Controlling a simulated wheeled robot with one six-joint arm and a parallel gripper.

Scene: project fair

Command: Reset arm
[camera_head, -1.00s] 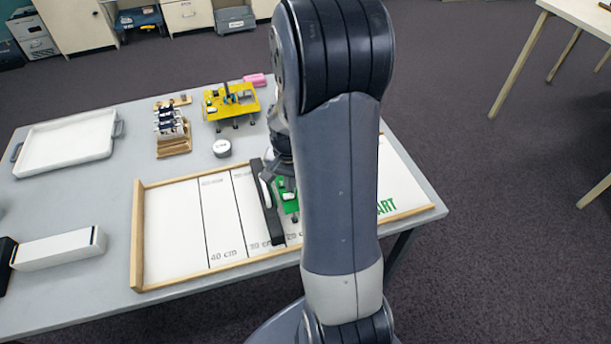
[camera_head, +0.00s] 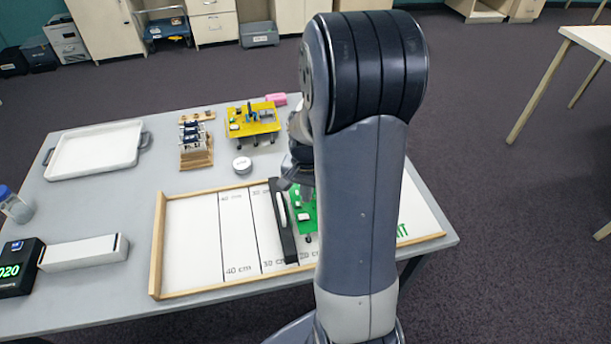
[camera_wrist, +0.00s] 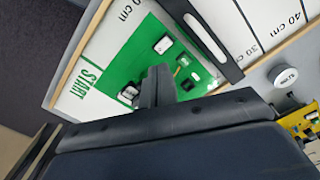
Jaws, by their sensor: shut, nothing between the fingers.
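In the head view my gripper (camera_head: 290,180) is partly hidden behind my arm, above the green car (camera_head: 306,212). The green car also shows in the wrist view (camera_wrist: 172,68), on the white track board beside a black bar with a white handle (camera_wrist: 205,35). The fingers look apart from the car, though the gap is hard to judge. My arm hides part of the board in the head view.
The white board (camera_head: 190,240) has a wooden rim and distance marks. Behind it stand a yellow car (camera_head: 252,122), a wooden rack (camera_head: 196,150), a round silver disc (camera_head: 242,165) and a white tray (camera_head: 95,150). A white box (camera_head: 84,252) and a black display (camera_head: 18,268) lie at left.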

